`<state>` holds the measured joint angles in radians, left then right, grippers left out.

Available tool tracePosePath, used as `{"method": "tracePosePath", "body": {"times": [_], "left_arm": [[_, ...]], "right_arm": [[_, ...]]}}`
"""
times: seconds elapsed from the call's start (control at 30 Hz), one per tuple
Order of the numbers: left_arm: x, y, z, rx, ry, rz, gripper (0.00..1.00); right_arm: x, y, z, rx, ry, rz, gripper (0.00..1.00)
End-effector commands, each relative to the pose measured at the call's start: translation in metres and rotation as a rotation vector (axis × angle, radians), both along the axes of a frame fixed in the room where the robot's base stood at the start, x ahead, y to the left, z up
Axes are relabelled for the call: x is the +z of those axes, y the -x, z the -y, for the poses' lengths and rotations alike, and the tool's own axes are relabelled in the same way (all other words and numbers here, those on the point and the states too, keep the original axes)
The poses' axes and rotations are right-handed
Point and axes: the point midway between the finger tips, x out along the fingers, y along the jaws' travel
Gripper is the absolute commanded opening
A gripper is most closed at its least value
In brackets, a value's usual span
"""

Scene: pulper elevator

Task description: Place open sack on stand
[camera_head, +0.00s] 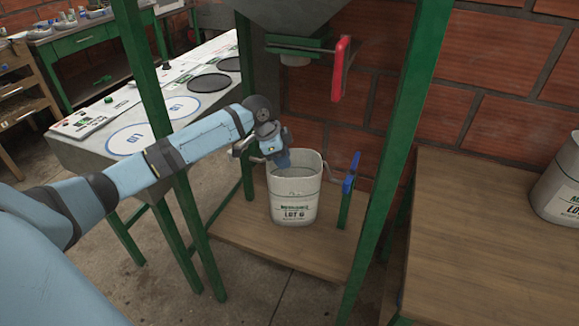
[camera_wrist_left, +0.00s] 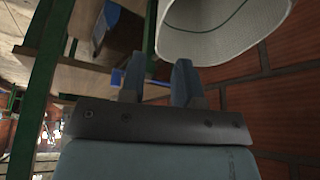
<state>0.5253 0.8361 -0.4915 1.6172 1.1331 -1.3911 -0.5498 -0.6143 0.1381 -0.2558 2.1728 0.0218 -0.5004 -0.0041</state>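The open sack (camera_head: 294,195), off-white and labelled LOT 6, stands upright on the wooden platform of the stand (camera_head: 285,252), below the hopper outlet. Its mouth faces up. In the left wrist view the sack's pale side (camera_wrist_left: 225,35) fills the upper right. My left gripper (camera_head: 272,160) is at the sack's upper left rim, reaching in between the green posts. In the left wrist view its two fingers (camera_wrist_left: 158,85) are apart with nothing visible between them; the sack lies beyond their tips. I cannot tell whether they touch it. My right gripper is not in view.
A blue handle (camera_head: 351,172) is close to the sack's right. A red lever (camera_head: 339,68) hangs beside the hopper (camera_head: 290,15). Green posts (camera_head: 400,150) frame the stand. Another sack (camera_head: 560,185) stands on the wooden table (camera_head: 480,240) at right. A brick wall is behind.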

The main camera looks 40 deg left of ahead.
Motion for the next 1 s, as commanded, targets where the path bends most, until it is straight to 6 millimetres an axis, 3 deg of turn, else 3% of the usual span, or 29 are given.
{"method": "tracePosePath", "body": {"times": [0.13, 0.23, 0.43, 0.6, 0.8, 1.0], "left_arm": [[0.004, 0.005, 0.002, -0.001, 0.003, 0.003, 0.3], [-0.02, 0.014, 0.024, 0.007, 0.018, 0.017, 0.3], [-0.105, 0.069, 0.114, 0.075, 0.11, 0.111, 0.3], [-0.145, 0.134, 0.183, 0.196, 0.231, 0.221, 0.3], [-0.151, 0.213, 0.231, 0.389, 0.364, 0.351, 0.3], [-0.135, 0.267, 0.241, 0.55, 0.426, 0.458, 0.3]], "right_arm": [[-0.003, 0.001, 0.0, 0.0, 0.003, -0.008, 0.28], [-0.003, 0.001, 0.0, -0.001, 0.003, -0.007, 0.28], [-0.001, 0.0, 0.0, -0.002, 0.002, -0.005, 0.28], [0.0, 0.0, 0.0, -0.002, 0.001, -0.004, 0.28], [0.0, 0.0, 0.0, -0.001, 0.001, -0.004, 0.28], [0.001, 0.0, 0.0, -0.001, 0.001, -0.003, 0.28]]}}
